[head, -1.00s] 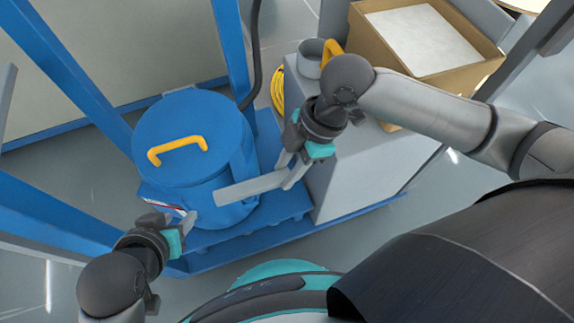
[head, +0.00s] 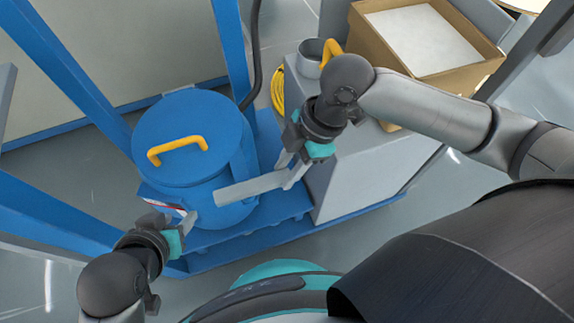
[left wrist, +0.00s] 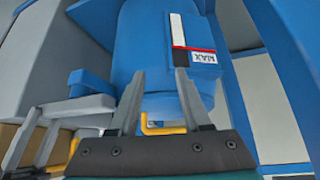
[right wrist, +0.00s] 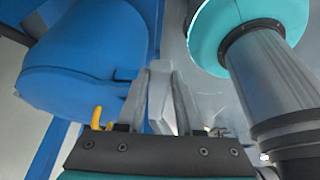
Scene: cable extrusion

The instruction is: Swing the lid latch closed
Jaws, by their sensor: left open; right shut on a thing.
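The blue drum has a flat round lid (head: 190,135) with a yellow handle (head: 178,148), seated on top. A flat grey bar, apparently the lid latch (head: 245,189), extends across the drum's right front side in the head view. My right gripper (head: 288,173) is shut on the bar's right end; the right wrist view shows grey bar (right wrist: 160,95) between the fingers. My left gripper (head: 191,222) is open and empty at the drum's lower front, near its white-and-red label (left wrist: 190,40). I cannot tell if it touches the drum. The latch's pivot is not clear.
A grey cabinet (head: 345,165) stands right of the drum, with a grey cup (head: 309,58) and a cardboard box (head: 425,45) on top. Blue frame posts (head: 65,70) rise behind and left. A yellow coiled cable (head: 278,92) lies behind. Floor in front is clear.

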